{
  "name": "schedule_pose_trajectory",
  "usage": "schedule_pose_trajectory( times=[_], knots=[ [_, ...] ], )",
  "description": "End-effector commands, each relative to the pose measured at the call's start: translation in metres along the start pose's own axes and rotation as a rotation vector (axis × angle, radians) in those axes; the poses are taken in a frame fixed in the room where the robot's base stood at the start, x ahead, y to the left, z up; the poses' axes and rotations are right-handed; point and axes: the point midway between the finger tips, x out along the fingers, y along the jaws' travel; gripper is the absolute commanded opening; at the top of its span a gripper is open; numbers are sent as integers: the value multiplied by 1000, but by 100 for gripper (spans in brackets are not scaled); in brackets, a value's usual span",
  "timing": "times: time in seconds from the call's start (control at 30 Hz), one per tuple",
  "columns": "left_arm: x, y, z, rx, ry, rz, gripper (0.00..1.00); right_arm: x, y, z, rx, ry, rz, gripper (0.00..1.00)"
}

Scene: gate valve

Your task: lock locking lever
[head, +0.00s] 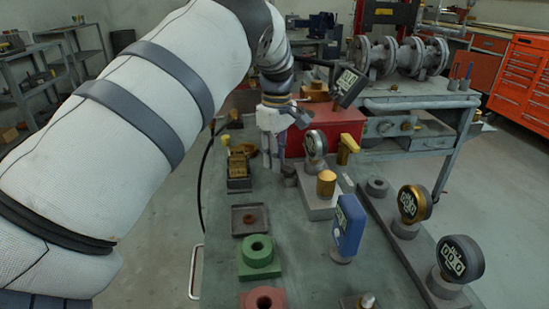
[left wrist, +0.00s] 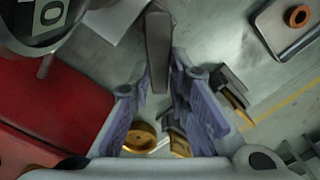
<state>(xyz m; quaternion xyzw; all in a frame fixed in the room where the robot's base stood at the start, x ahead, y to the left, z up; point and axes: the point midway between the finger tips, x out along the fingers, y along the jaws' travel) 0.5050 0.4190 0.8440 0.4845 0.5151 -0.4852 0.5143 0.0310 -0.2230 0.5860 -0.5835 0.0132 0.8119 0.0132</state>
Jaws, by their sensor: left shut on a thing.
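In the left wrist view, the purple-grey fingers of my left gripper (left wrist: 160,76) close around a dark grey bar (left wrist: 158,40), which looks like the locking lever. The bar's far end sticks out beyond the fingertips. In the head view the fingers and wrist mostly hide the bar, and I cannot tell its angle there. My right gripper is not in view.
A red box (head: 330,122) stands behind the gripper. A brass block (head: 241,160) sits to its left, and a gold-capped fixture (head: 326,184) stands to its right. A blue gauge (head: 348,228), green block (head: 258,258) and more gauges stand nearer. Floor left of the bench is clear.

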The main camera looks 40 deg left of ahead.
Motion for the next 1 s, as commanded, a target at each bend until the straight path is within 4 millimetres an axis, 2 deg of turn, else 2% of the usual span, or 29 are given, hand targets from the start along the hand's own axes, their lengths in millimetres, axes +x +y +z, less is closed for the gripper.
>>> schedule_pose_trajectory(
  times=[0.5,1.0],
  knots=[
    [-1,18,4,421,2,9,0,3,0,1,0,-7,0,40],
    [-2,24,8,602,2,10,0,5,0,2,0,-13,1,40]
  ],
)
